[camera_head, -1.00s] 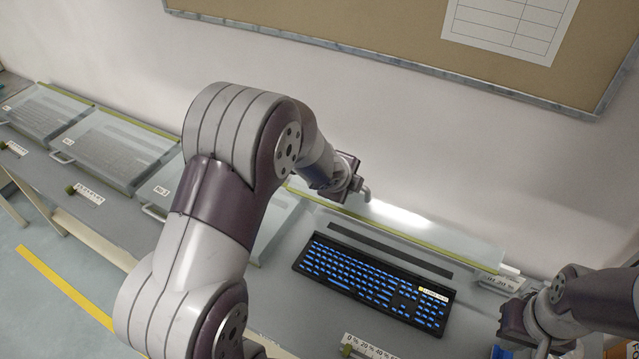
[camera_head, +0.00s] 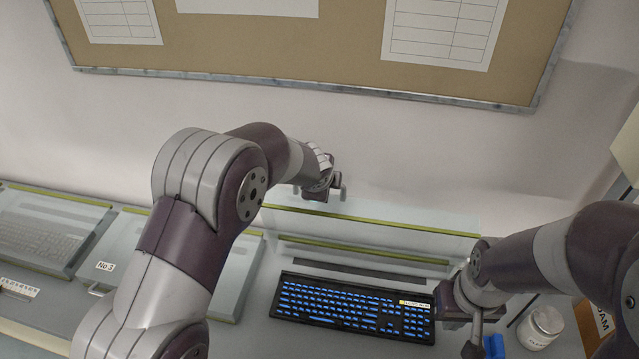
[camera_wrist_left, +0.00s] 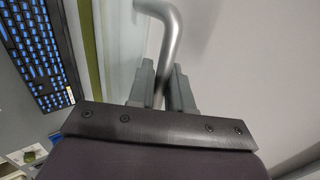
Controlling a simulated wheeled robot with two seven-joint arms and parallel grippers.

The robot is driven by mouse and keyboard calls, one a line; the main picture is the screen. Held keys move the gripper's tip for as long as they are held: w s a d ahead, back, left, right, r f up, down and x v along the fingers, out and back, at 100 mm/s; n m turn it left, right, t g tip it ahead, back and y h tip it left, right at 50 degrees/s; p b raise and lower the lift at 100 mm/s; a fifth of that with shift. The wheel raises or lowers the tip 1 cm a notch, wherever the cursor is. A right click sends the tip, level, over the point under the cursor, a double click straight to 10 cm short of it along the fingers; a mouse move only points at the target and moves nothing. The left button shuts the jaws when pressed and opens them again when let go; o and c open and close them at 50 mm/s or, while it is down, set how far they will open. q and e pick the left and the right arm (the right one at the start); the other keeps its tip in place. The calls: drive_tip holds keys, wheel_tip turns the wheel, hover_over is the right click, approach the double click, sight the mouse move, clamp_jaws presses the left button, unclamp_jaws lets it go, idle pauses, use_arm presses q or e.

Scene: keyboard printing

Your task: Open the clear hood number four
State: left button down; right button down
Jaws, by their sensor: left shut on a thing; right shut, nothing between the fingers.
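The clear hood number four (camera_head: 420,215) is a see-through panel with a green strip, standing raised at the back above a black keyboard (camera_head: 350,308) with blue keys. My left gripper (camera_head: 325,188) is at its upper edge, shut on the hood's grey handle (camera_head: 344,189). In the left wrist view, the curved metal handle (camera_wrist_left: 172,35) passes between the two fingers of my left gripper (camera_wrist_left: 162,88). My right gripper (camera_head: 474,335) is shut and empty, low beside the keyboard's right end. The hood's number label is not visible.
Closed hoods stand to the left, one labelled No.3 (camera_head: 106,267). A white jar (camera_head: 540,327) and a blue object (camera_head: 494,346) stand at the right. A wall with a framed board (camera_head: 300,60) rises behind the bench.

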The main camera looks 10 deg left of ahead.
use_arm(q)
drive_tip(key=c, duration=1.2)
unclamp_jaws()
drive_tip(key=shift+s, duration=0.15)
drive_tip(key=b+v, duration=0.1)
drive_tip(key=v, duration=1.1)
drive_tip(key=shift+s+r, duration=0.15)
drive_tip(key=shift+r, duration=0.15)
